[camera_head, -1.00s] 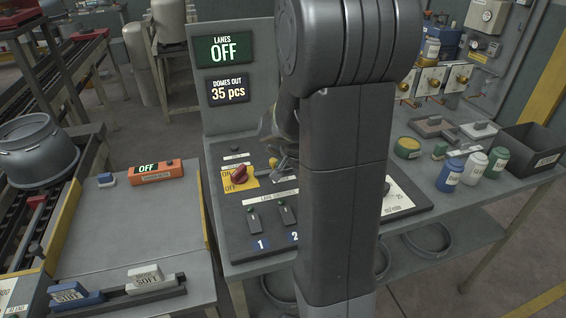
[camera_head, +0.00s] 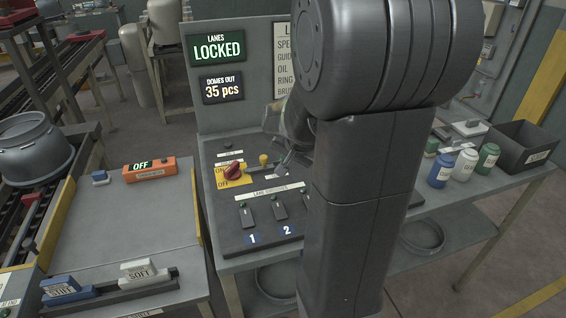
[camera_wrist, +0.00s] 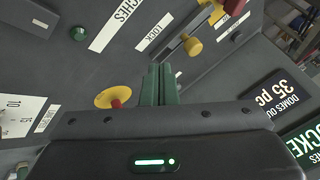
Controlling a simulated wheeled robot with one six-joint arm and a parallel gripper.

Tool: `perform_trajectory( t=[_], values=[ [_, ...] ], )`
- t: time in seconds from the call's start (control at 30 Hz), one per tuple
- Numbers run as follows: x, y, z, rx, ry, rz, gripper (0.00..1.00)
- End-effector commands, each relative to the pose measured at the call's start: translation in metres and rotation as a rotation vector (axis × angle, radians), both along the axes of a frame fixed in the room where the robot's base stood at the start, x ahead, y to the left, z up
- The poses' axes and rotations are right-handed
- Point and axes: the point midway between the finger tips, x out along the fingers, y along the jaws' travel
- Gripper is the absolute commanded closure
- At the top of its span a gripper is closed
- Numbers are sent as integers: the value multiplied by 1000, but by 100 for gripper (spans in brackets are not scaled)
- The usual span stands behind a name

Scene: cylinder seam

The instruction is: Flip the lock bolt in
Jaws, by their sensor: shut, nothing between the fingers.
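The lock bolt is a grey bar with a yellow knob (camera_wrist: 193,46), beside a white LOCK label (camera_wrist: 155,32) in the wrist view. In the head view the yellow knob (camera_head: 264,159) stands right of the red rotary switch (camera_head: 233,172) on its yellow ON/OFF plate, and the bar reaches toward that plate. My gripper (camera_wrist: 160,84) is shut and empty, its green fingers just apart from the knob in the wrist view. In the head view my arm hides the fingertips. The upper display (camera_head: 216,49) reads LOCKED.
A yellow disc with a red knob (camera_wrist: 116,101) lies left of my fingers in the wrist view. An orange OFF box (camera_head: 150,170) is on the left table. Bottles and a dark bin (camera_head: 520,150) stand right.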

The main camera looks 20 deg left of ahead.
Motion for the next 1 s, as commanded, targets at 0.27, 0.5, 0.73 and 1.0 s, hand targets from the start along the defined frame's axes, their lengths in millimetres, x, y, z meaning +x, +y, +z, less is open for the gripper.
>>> perform_trajectory(
  t=[0.27, 0.5, 0.73, 1.0],
  values=[
    [-18, -18, 35, 2, -2, -2, 100],
    [-26, -25, 48, -1, -1, -1, 100],
    [-26, -25, 50, -1, -1, -1, 100],
    [-25, -24, 47, -2, 1, 0, 100]
  ],
)
